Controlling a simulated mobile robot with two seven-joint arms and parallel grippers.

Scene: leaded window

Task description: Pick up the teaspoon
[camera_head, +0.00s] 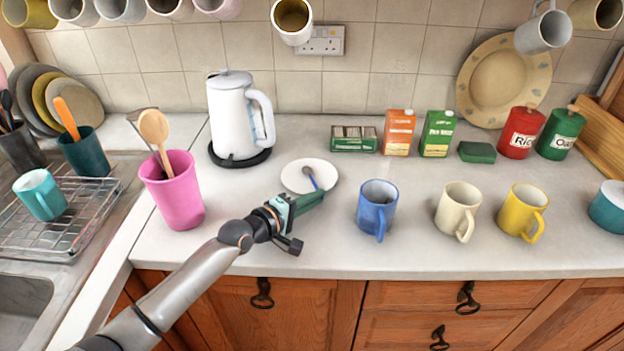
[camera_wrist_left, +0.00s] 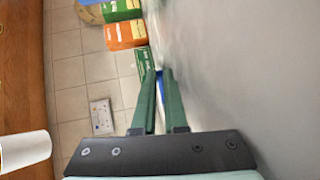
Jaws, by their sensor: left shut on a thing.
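The teaspoon (camera_head: 314,182) has a dark bowl and a blue handle. In the head view it shows over the white saucer (camera_head: 291,178), with its handle running down to my left gripper (camera_head: 320,196). I cannot tell whether the bowl touches the saucer. My left gripper, with green fingers, is shut on the handle at the saucer's near right edge. In the left wrist view a bit of the blue handle (camera_wrist_left: 160,86) shows between the fingertips; the fingers hide the rest. My right gripper is not in view.
A white kettle (camera_head: 229,120) stands behind left, a pink utensil pot (camera_head: 178,200) on the left. A blue mug (camera_head: 376,212) stands close to the right, then cream (camera_head: 456,207) and yellow (camera_head: 520,208) mugs. Boxes (camera_head: 399,134) stand behind. Mugs hang overhead.

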